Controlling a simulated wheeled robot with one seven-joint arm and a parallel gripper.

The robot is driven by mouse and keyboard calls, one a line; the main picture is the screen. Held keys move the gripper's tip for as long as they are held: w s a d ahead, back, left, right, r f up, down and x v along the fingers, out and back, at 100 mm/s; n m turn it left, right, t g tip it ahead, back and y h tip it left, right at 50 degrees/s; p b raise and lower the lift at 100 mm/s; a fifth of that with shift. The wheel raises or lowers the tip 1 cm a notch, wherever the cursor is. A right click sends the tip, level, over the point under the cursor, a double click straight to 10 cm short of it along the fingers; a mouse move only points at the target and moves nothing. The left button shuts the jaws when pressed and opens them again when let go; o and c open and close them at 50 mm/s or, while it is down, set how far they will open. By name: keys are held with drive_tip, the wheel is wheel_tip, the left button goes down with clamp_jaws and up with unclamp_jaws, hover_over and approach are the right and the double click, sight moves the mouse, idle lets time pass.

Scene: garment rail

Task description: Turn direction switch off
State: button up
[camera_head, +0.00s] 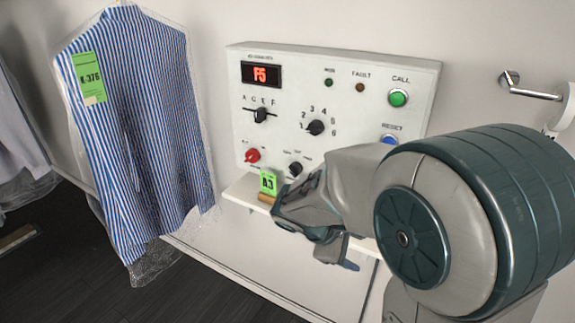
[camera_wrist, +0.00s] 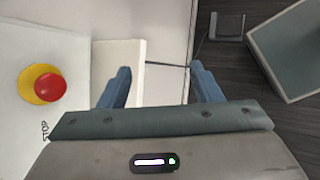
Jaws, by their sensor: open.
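A white control panel (camera_head: 330,75) is on the wall. A small black knob (camera_head: 295,168) with tiny labels around it sits low on the panel and looks like the direction switch; its labels are too small to read, and its setting is unclear. My gripper (camera_head: 325,245) is below and to the right of this knob, in front of the ledge, apart from the knob. In the wrist view my gripper (camera_wrist: 163,85) is open, with nothing between its two blue fingers. The knob does not show in the wrist view.
A red knob (camera_head: 252,155), two upper selector knobs (camera_head: 261,115) (camera_head: 316,127) and a green call button (camera_head: 398,98) are nearby. A ledge (camera_head: 240,190) holds a green A3 tag (camera_head: 268,183). The wrist view shows a red stop button (camera_wrist: 49,88). A bagged striped shirt (camera_head: 140,130) hangs left.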

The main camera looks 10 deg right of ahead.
drive_tip(key=w+a+r+n+t+h+p, duration=0.1)
drive_tip(key=w+a+n+t+h, duration=0.1)
drive_tip(key=w+n+h, duration=0.3)
drive_tip(key=n+t+y+p, duration=0.3)
drive_tip(key=n+t, duration=0.8)
drive_tip(key=n, duration=0.2)
approach(291, 173)
drive_tip(key=shift+m, duration=0.3)
drive_tip(key=p+x, duration=0.3)
drive_tip(key=x, duration=0.6)
drive_tip(key=shift+w+d, duration=0.25)
drive_tip(key=shift+d, duration=0.05)
drive_tip(key=c, duration=1)
